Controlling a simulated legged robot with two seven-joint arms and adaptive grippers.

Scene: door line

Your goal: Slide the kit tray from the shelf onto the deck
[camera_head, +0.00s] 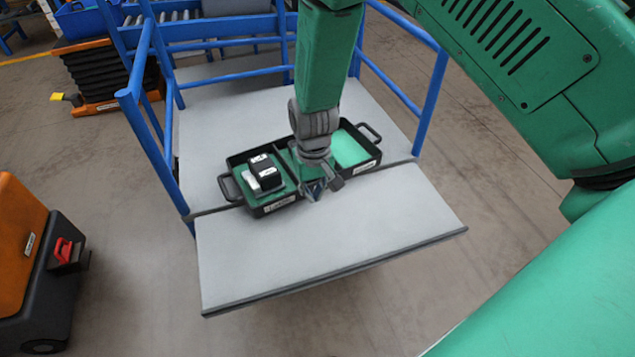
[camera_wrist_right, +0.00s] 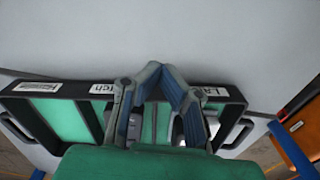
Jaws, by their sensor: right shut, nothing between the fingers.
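My left gripper is not in view.
Blue rails (camera_head: 146,125) flank the deck. The front panel is bare and ends in a dark lip. An orange and black machine (camera_head: 35,260) stands on the floor at left. A blue bin (camera_head: 80,20) on a black stack is at the back left.

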